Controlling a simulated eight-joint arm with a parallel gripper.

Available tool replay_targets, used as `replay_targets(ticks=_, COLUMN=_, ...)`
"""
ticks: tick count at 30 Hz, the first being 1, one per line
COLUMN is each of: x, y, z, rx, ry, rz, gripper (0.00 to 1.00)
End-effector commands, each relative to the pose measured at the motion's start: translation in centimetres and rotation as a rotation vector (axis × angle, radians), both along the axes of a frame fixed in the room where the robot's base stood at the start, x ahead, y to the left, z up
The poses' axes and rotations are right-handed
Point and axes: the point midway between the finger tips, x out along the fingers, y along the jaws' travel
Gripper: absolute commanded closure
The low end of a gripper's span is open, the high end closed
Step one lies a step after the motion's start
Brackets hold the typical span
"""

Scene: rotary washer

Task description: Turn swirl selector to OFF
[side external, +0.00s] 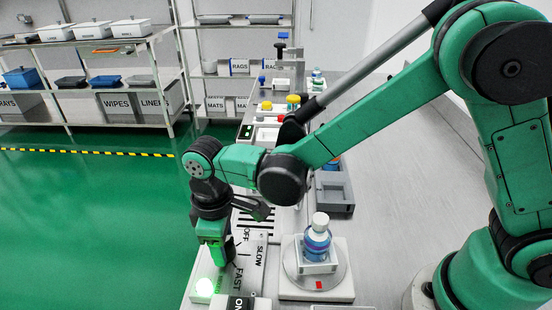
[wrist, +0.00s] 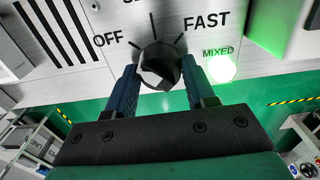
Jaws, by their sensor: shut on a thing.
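The swirl selector (wrist: 157,66) is a dark round knob on a pale panel, near the top middle of the wrist view. Tick marks fan around it, with OFF at left, FAST at right and a cut-off label starting with S above. Which mark the knob points to is not clear. My gripper (wrist: 161,80) is shut on the knob, one blue finger on each side. In the side external view my gripper (side external: 221,262) points down at the panel (side external: 250,272) and hides the knob. A lit green lamp (wrist: 222,69) labelled MIXED is right of the knob.
A bottle with a white cap (side external: 318,239) stands on a round plate of a white unit (side external: 316,283), right of my gripper. A grey tray (side external: 333,190) and other fixtures line the bench behind. Shelves (side external: 95,75) stand far back; the green floor at left is clear.

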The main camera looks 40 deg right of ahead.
Motion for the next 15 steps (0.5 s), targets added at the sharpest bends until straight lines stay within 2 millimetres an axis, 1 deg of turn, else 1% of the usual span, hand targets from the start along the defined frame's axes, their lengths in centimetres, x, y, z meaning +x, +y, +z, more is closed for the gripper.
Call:
replay_targets(ticks=4, x=0.02, y=0.01, z=0.0, rx=0.0, ry=-0.001, rz=0.001, gripper=1.0)
replay_targets(ticks=5, x=0.02, y=0.01, z=0.0, rx=0.0, ry=-0.001, rz=0.0, gripper=0.46)
replay_targets(ticks=6, x=0.02, y=0.01, z=0.0, rx=0.0, ry=-0.001, rz=0.0, gripper=0.35)
replay_targets(ticks=7, x=0.02, y=0.01, z=0.0, rx=0.0, ry=-0.001, rz=0.0, gripper=0.26)
replay_targets(ticks=8, x=0.02, y=0.01, z=0.0, rx=0.0, ry=-0.001, rz=0.0, gripper=0.2)
replay_targets(ticks=15, x=0.0, y=0.0, z=0.0, rx=0.0, ry=0.0, rz=-0.001, gripper=0.2)
